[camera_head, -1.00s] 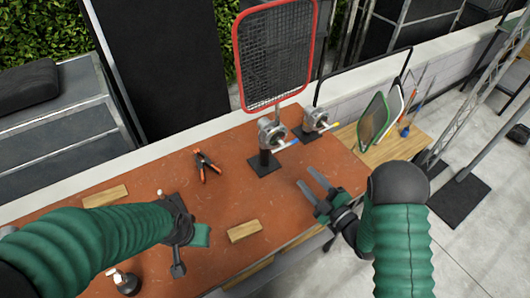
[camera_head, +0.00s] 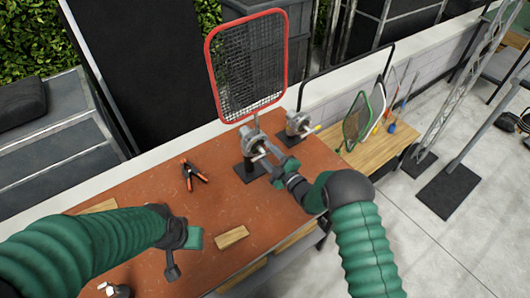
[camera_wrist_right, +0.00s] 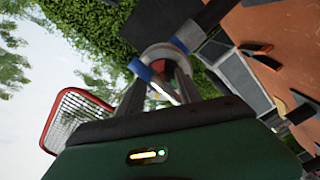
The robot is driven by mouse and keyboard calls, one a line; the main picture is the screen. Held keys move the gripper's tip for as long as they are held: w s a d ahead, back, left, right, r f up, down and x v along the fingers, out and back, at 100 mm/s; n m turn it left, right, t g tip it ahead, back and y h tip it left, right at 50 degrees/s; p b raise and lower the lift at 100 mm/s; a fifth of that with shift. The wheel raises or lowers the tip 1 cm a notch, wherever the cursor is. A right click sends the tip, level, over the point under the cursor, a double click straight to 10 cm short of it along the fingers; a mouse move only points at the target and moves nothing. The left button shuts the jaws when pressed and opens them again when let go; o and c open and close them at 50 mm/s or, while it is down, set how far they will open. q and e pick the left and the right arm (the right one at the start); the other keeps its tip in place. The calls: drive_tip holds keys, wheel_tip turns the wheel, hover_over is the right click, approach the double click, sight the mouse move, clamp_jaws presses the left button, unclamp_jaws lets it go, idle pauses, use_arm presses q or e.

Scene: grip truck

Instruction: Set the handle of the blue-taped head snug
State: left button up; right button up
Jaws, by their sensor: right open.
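The blue-taped head (camera_head: 252,140) is a silver clamp head on a dark stand, below the red-framed mesh panel. In the right wrist view its round metal body (camera_wrist_right: 165,52) and blue tape (camera_wrist_right: 143,71) are just beyond my fingers. My right gripper (camera_head: 270,153) is open at the handle side of this head. In the wrist view the pale handle (camera_wrist_right: 163,92) appears between the two fingers; contact cannot be told. A second silver head (camera_head: 298,123) with a yellow-tipped handle stands to the right. My left gripper (camera_head: 173,250) is over the bench's left part, its jaws unclear.
The red-framed mesh panel (camera_head: 247,65) rises above the heads. An orange-and-black spring clamp (camera_head: 192,175) and a wooden block (camera_head: 231,237) lie on the reddish bench top (camera_head: 140,195). Framed panels (camera_head: 357,120) stand to the right.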

drive_tip(key=shift+w+d+f, duration=0.1)
drive_tip(key=shift+w+d, duration=0.05)
drive_tip(key=shift+d, duration=0.05)
drive_tip(key=shift+c, duration=0.2)
drive_tip(key=shift+w+f, duration=0.1)
drive_tip(key=shift+c, duration=1.2)
drive_tip(key=shift+a, duration=0.25)
drive_tip(key=shift+c, duration=1.2)
drive_tip(key=shift+a, duration=0.4)
drive_tip(key=shift+c, duration=1.2)
drive_tip(key=shift+s+a+r, duration=0.3)
drive_tip(key=shift+a, duration=0.1)
clamp_jaws()
use_arm(q)
drive_tip(key=shift+w+d, duration=0.2)
use_arm(e)
drive_tip(key=shift+w+d, duration=0.1)
drive_tip(key=shift+d, duration=0.2)
